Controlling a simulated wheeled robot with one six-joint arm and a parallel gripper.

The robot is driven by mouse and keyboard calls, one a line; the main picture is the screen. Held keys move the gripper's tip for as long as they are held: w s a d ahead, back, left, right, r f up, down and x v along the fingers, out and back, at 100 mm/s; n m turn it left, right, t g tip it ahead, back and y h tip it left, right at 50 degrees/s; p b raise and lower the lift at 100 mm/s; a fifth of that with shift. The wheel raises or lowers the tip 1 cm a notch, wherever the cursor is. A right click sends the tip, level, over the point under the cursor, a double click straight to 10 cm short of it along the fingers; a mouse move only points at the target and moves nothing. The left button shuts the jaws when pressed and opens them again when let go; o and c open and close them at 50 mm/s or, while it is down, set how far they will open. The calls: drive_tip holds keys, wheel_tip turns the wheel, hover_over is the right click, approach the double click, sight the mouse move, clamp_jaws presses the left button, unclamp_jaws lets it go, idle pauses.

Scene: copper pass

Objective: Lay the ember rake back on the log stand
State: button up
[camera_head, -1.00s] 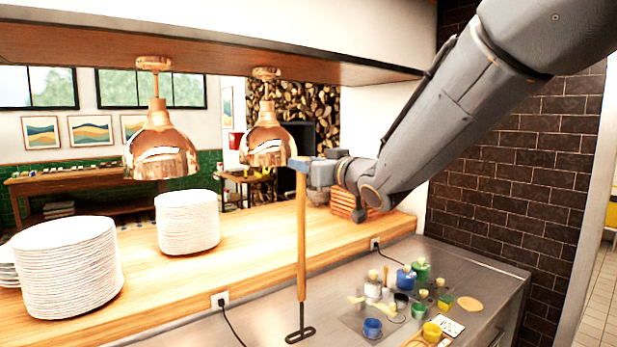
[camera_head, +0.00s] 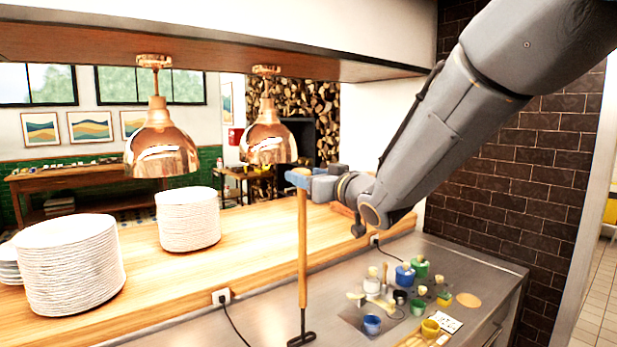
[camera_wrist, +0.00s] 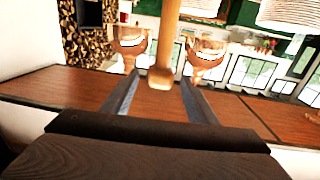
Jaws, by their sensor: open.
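The ember rake (camera_head: 302,250) has a long wooden handle and a dark metal head. It stands upright in front of the wooden counter, its head low by the steel worktop. My gripper (camera_head: 298,177) is at the top of the handle. In the wrist view, the open fingers (camera_wrist: 155,95) lie on either side of the rake's handle (camera_wrist: 162,70); I cannot tell whether they touch it.
Two copper heat lamps (camera_head: 162,145) hang over the wooden counter (camera_head: 180,270). White plate stacks (camera_head: 68,265) stand at its left. Small colored pots (camera_head: 405,277) crowd the steel worktop to the right of the rake. A log pile (camera_head: 325,100) shows far behind.

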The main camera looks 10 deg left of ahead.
drive_tip(key=shift+r, duration=0.2)
drive_tip(key=shift+s+d+f, duration=0.1)
drive_tip(key=shift+s+d, duration=0.05)
drive_tip(key=shift+d, duration=0.05)
drive_tip(key=b+v, duration=0.5)
drive_tip(key=v, duration=0.6)
drive_tip(key=shift+s+d, duration=0.15)
drive_tip(key=shift+s, duration=0.05)
